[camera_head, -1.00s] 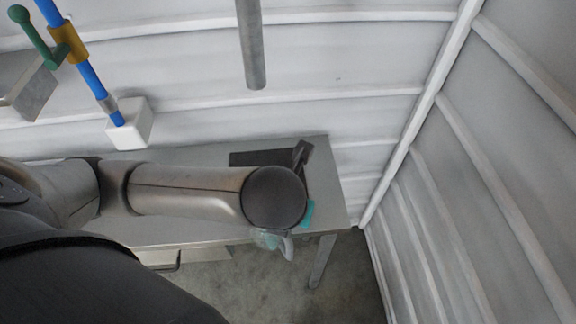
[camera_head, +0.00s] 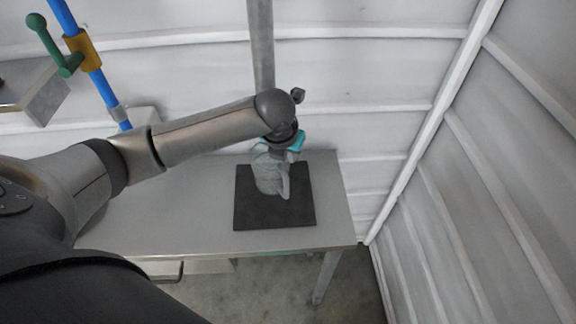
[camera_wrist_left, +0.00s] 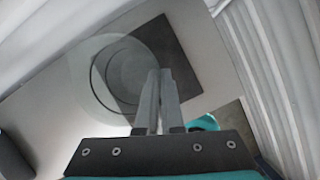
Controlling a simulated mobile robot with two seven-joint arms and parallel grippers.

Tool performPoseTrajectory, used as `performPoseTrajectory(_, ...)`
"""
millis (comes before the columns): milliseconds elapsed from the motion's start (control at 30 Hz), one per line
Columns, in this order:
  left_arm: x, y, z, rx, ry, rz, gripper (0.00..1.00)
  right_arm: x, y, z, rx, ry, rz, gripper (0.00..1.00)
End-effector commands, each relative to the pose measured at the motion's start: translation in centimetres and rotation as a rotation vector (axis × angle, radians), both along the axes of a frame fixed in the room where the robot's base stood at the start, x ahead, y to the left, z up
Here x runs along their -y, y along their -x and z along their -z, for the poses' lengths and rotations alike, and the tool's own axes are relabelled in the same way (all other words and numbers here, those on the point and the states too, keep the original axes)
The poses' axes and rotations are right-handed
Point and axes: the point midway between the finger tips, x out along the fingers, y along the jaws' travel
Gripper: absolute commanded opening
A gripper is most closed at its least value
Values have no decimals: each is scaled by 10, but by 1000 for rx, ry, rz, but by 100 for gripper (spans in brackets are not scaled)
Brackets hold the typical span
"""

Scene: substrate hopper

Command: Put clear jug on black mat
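The clear jug (camera_head: 268,178) is upright over the black mat (camera_head: 300,208), inside its outline in the head view. I cannot tell whether its base touches the mat. My left gripper (camera_head: 277,150), with teal parts, is above the jug. In the left wrist view its two fingers (camera_wrist_left: 158,98) are close together at the side of the see-through jug (camera_wrist_left: 108,78), shut on it. The fingers' exact hold is hard to see. The mat (camera_wrist_left: 160,42) shows beyond and through the jug. My right gripper is not in view.
The mat lies on a grey table (camera_head: 180,205), whose left part is clear. A grey vertical pipe (camera_head: 261,45) stands behind. A blue pole (camera_head: 90,65) with a green handle (camera_head: 45,40) is at the left. White ribbed walls close in behind and right.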

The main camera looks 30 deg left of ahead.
Motion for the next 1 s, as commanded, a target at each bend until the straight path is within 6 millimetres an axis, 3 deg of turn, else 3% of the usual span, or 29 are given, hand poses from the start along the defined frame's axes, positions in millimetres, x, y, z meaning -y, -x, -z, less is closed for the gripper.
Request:
performPoseTrajectory(167,0,-1,11,5,1,-1,0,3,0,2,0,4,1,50)
performPoseTrajectory(400,0,-2,44,4,1,-3,0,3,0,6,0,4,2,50)
performPoseTrajectory(767,-2,-4,47,7,-2,-1,0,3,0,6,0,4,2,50)
performPoseTrajectory(1000,-2,-4,47,6,-1,-1,30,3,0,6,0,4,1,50)
